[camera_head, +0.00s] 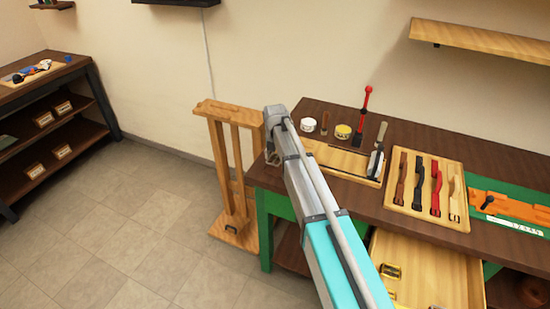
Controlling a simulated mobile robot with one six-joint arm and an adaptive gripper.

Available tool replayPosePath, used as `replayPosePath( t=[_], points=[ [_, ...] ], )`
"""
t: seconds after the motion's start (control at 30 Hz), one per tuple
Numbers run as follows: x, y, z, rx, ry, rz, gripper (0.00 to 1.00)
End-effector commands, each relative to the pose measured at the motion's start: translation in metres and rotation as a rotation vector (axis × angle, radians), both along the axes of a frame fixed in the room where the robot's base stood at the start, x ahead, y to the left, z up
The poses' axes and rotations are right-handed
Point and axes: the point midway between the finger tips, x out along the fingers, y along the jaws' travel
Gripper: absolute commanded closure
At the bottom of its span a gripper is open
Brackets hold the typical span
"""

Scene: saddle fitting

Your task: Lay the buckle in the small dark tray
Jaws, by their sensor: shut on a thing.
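My arm (305,190) reaches up from the lower right across the front of the workbench, and a joint sits at its upper end. My gripper is not visible; the arm appears to hide it. A small brass-coloured piece (390,271), which may be the buckle, shows in the open drawer (430,262), close beside the arm's edge. Whether anything touches it cannot be seen. I cannot make out a small dark tray with certainty. The arm covers part of the bench and drawer.
The dark-topped workbench (490,165) holds a wooden board (338,157), white and yellow tins, upright tools and a strap tray (458,215). A wooden stand (240,170) is left of the bench. Shelves (60,120) stand far left; the floor between is clear.

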Motion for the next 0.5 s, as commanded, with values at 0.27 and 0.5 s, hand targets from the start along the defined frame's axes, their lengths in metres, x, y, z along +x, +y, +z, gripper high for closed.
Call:
replayPosePath(
  t=[0.27, 0.5],
  points=[
    [0.0, 0.0, -0.023, 0.0, 0.0, -0.001, 0.83],
    [0.0, -0.001, -0.029, 0.0, 0.0, -0.001, 0.83]
  ],
)
